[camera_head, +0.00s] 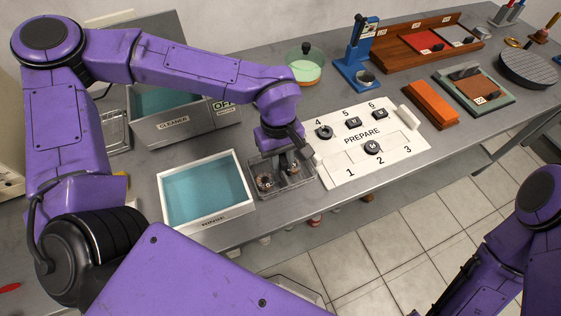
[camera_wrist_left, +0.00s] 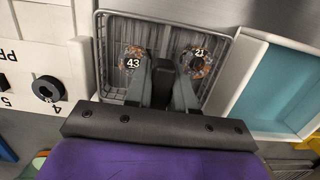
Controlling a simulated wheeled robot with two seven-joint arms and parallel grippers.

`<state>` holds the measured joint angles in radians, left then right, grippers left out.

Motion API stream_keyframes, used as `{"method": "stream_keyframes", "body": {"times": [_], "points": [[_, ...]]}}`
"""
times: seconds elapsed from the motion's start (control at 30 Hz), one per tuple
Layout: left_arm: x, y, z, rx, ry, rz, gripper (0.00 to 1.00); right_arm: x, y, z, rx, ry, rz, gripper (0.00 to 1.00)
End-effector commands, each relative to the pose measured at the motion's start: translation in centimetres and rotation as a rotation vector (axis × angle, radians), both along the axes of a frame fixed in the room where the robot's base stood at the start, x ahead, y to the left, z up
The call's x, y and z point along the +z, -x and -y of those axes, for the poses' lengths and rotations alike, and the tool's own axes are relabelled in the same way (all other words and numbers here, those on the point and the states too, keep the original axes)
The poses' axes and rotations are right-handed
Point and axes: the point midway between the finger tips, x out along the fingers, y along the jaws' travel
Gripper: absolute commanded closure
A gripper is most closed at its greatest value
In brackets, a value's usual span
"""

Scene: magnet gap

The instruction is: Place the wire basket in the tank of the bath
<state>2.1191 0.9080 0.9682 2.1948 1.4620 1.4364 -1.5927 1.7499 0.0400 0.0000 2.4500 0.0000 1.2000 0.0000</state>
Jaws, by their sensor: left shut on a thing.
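The wire basket (camera_head: 308,182) stands on the grey bench between the white rinse tray and the white PREPARE board. In the left wrist view the basket (camera_wrist_left: 232,62) holds two round brownish parts labelled 43 (camera_wrist_left: 133,63) and 21 (camera_wrist_left: 198,58). My right gripper is outside the view.
The white rinse tray (camera_head: 240,203) with blue liquid is just left of the basket, in front of the bath. The PREPARE board (camera_head: 333,168), carrying several dark parts, is close on the right. A glass dish (camera_head: 304,68) and a blue stand (camera_head: 357,67) are behind.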

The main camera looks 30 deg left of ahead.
Motion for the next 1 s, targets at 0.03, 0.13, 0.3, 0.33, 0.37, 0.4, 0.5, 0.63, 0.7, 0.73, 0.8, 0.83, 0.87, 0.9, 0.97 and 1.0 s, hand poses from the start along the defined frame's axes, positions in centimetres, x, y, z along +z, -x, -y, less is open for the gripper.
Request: {"method": "stream_keyframes", "body": {"times": [0.03,0.13,0.3,0.33,0.37,0.4,0.5,0.63,0.7,0.73,0.8,0.83,0.87,0.9,0.97,1.0], "points": [[0.4,-0.1,0.0,0.0,0.001,0.003,1.0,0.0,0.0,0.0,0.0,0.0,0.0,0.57],[1.4,-0.1,0.0,0.0,0.0,0.005,1.0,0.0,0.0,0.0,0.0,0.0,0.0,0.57],[3.6,0.4,0.3,-0.001,0.002,0.005,1.0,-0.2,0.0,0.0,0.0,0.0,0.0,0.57],[4.0,0.8,0.4,-0.001,0.001,0.004,1.0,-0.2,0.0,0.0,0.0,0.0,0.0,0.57],[4.4,1.1,0.6,-0.002,0.001,0.004,1.0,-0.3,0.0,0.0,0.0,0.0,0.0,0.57],[4.9,1.6,0.7,-0.002,0.001,0.005,1.0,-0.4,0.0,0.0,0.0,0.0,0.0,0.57],[6.6,2.9,1.3,-0.002,0.001,0.007,1.0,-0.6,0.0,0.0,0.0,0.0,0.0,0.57],[9.1,5.1,2.2,-0.004,0.0,0.007,1.0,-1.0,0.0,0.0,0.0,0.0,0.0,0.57],[9.6,6.9,2.9,-0.005,-0.001,0.006,1.0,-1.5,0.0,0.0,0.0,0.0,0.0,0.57],[10.0,7.6,3.2,-0.006,-0.001,0.005,1.0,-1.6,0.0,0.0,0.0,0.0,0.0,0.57],[10.7,9.1,3.8,-0.005,-0.001,0.006,1.0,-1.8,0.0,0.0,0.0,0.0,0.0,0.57],[11.1,9.6,4.1,-0.003,0.0,0.006,1.0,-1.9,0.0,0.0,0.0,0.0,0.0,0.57],[11.3,10.2,4.3,-0.004,0.0,0.005,1.0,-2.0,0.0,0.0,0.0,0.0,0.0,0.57],[11.7,10.8,4.6,-0.003,-0.001,0.004,1.0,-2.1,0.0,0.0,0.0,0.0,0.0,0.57],[12.1,11.6,4.9,-0.003,-0.001,0.004,1.0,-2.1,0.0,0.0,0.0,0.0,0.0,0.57],[12.3,12.0,5.1,-0.001,-0.001,0.002,1.0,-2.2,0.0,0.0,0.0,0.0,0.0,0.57]]}}
